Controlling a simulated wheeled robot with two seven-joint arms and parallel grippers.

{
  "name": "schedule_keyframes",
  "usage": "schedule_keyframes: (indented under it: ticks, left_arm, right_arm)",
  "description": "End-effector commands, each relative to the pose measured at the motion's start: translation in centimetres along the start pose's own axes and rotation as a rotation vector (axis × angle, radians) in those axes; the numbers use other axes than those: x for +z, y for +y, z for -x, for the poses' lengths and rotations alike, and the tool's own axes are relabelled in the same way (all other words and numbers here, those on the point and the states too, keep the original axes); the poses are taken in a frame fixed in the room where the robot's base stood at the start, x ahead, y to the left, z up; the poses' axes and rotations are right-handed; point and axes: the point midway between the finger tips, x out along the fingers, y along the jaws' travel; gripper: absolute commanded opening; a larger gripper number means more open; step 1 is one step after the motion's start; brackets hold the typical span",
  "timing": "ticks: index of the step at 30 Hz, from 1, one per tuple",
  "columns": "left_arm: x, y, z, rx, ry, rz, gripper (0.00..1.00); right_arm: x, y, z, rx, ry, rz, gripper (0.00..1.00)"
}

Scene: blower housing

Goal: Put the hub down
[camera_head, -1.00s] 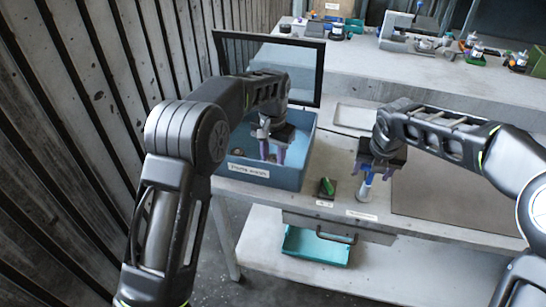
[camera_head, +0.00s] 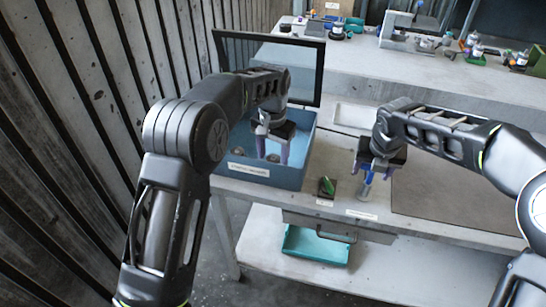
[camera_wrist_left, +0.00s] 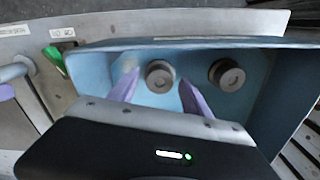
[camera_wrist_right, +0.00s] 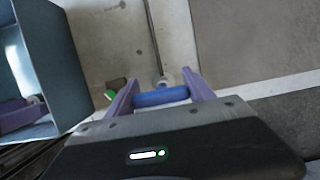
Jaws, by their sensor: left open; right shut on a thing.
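My left gripper (camera_head: 272,157) is inside the blue bin (camera_head: 262,178), fingers apart. In the left wrist view, a dark grey round hub (camera_wrist_left: 160,76) sits on the bin floor between the open fingertips, with a gap visible beside it. A second similar hub (camera_wrist_left: 226,74) stands beside it, to the right. My right gripper (camera_head: 367,168) is shut on a blue-handled tool (camera_wrist_right: 160,97) over the table front. The tool's pale lower part (camera_head: 364,190) points down; whether it touches the table is unclear.
A green object on a small black block (camera_head: 327,187) stands between the bin and the tool. A dark framed panel (camera_head: 318,62) rises behind the bin. A grey mat (camera_head: 450,200) lies clear at right. A teal tray (camera_head: 315,246) is on the lower shelf.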

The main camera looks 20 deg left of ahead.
Motion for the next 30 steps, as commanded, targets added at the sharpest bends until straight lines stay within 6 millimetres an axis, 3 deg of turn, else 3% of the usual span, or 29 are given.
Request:
schedule_keyframes:
  ticks: [12,30]
  left_arm:
    - [0.0,0.0,6.2,0.0,0.002,0.0,0.56]
    - [0.0,0.0,6.7,0.0,0.0,0.0,0.56]
  right_arm:
    - [0.0,0.0,-0.1,0.0,0.001,0.0,0.22]
    - [-0.1,0.0,-0.1,0.0,0.002,0.0,0.22]
